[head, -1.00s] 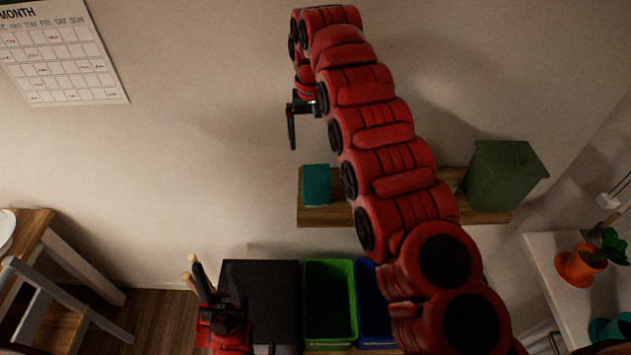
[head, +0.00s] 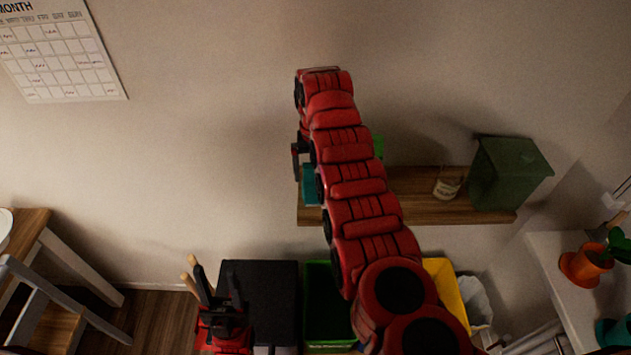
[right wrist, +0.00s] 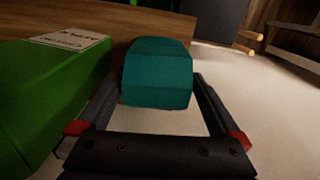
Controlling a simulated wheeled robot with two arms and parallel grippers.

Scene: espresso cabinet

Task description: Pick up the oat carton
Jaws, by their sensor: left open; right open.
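A teal carton (head: 311,186) stands at the left end of the wall shelf, partly behind my right arm. I take it for the oat carton, but no lettering shows on it. In the right wrist view the teal carton (right wrist: 158,68) is between the two fingers of my right gripper (right wrist: 155,90), which is open. Whether the fingers touch it I cannot tell. In the head view my right gripper (head: 298,160) is just above and left of the carton, mostly hidden by its arm. My left gripper (head: 224,308) is open, low beside a black box.
A green labelled box (right wrist: 50,100) stands close beside the right gripper. The shelf (head: 410,205) also holds a small jar (head: 446,186) and a dark green bin (head: 508,172). Below are the black box (head: 260,290), a green crate (head: 318,310) and a yellow crate (head: 447,288).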

